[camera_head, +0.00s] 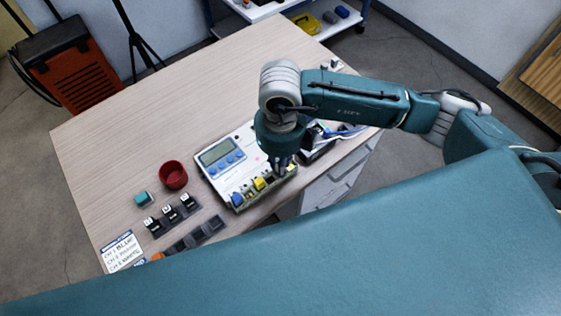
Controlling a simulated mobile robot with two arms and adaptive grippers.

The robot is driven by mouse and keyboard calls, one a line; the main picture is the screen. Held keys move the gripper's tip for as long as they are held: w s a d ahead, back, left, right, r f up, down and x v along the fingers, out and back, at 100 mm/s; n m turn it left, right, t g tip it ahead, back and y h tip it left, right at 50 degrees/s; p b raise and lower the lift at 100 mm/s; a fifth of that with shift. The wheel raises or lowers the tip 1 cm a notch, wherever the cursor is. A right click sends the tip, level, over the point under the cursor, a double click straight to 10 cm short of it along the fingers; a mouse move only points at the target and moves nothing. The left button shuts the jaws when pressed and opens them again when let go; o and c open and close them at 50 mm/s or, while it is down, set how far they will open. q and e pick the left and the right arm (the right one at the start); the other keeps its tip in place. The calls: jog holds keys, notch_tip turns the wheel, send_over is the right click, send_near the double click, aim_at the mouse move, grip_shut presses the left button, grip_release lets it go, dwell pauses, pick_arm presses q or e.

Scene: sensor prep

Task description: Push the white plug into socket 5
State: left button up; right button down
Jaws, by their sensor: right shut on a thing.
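A white meter box (238,150) with a grey display and blue buttons stands on the table. Its socket row runs along its near right edge. A blue plug (237,199) sits at the left end of the row and a yellow plug (259,184) sits nearer the middle. My right gripper (281,168) points down at the right part of the row, shut on the white plug. The plug is mostly hidden by the fingers, and I cannot tell how far it is in or read the socket number. My left gripper is out of view.
A red cup (173,175), a teal block (142,199) and a dark rack (170,216) with several white-topped pieces stand left of the box. A second dark rack (196,236) and a written card (122,252) lie nearer. The far left tabletop (110,130) is clear.

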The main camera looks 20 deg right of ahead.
jog(key=shift+f, duration=0.2)
dwell(0.6)
jog(key=c, duration=1.4)
grip_release()
jog(key=shift+r, duration=0.1)
jog(key=shift+r+p, duration=1.75)
jog(key=shift+r, duration=1.75)
